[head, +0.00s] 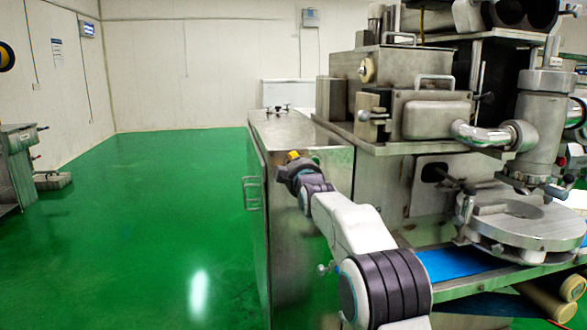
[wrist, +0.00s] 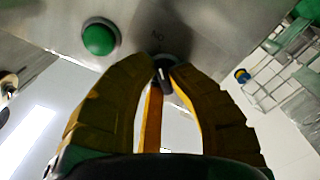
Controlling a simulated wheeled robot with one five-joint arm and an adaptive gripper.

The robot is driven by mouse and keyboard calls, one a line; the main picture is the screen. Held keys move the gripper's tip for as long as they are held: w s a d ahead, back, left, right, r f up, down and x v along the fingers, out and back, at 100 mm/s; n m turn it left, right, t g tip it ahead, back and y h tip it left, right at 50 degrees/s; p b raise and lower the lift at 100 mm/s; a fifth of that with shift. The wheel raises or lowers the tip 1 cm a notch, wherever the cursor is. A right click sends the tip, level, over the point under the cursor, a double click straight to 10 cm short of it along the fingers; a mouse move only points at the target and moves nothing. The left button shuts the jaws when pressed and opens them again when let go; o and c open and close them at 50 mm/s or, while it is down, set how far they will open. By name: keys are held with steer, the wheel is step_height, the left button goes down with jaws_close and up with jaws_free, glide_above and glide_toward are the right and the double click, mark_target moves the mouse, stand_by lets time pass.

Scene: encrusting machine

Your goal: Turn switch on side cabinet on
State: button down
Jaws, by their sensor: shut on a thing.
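The side cabinet (head: 292,220) is a steel box at the left end of the machine, with a handle (head: 252,192) on its left face. In the wrist view, the dark switch (wrist: 163,70) stands on its metal panel (wrist: 215,30), below a faint small marking. My gripper (wrist: 161,62) has its yellow fingers on either side of the switch and is shut on it. The fingertips partly hide the knob, so its exact angle is hard to tell.
A round green button (wrist: 100,38) sits on the panel left of the switch, close to my left finger. The encrusting machine (head: 420,110) with its blue belt (head: 455,263) stands right of the cabinet. Open green floor (head: 150,220) lies to the left.

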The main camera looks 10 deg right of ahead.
steer(key=shift+m, duration=0.6)
steer(key=c, duration=1.2)
jaws_free()
steer(key=shift+s, duration=0.1)
steer(key=shift+s, duration=5.9)
steer(key=s+m+g+p, duration=0.2)
steer(key=s+g+p, duration=0.3)
steer(key=s, duration=0.9)
steer(key=s+f+m+g+p, duration=0.1)
steer(key=s+m+g+p, duration=0.2)
steer(key=s+p, duration=0.6)
steer(key=s+f+m+g+p, duration=0.1)
steer(key=s+g+p, duration=0.5)
steer(key=s, duration=1.3)
steer(key=shift+s+a+f+m+g+p, duration=0.15)
steer(key=shift+m+g+p, duration=0.15)
steer(key=shift+m+p, duration=0.65)
